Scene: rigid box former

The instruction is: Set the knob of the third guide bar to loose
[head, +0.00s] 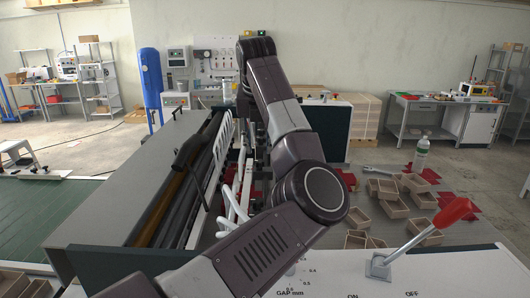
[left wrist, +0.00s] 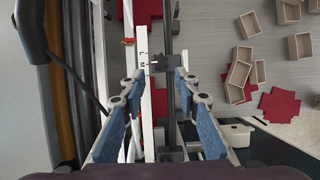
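In the left wrist view my left gripper (left wrist: 160,76) is open, its two blue-padded fingers spread apart. A small dark block (left wrist: 166,63), which may be the knob, sits on a dark bar between and just beyond the fingertips. A white label strip (left wrist: 142,65) with small marks lies left of it; its letters are too small to read surely. I cannot tell which guide bar this is or how the knob is set. In the head view my left arm reaches over the machine's guide bars and hides most of them. My right gripper is not in view.
A red-handled lever (head: 455,212) stands on the white front panel (head: 460,272). Several small brown boxes (head: 393,208), red blanks and a bottle (head: 421,155) are on the grey table at right. A grey machine cover (head: 130,180) with a black handle lies left of the bars.

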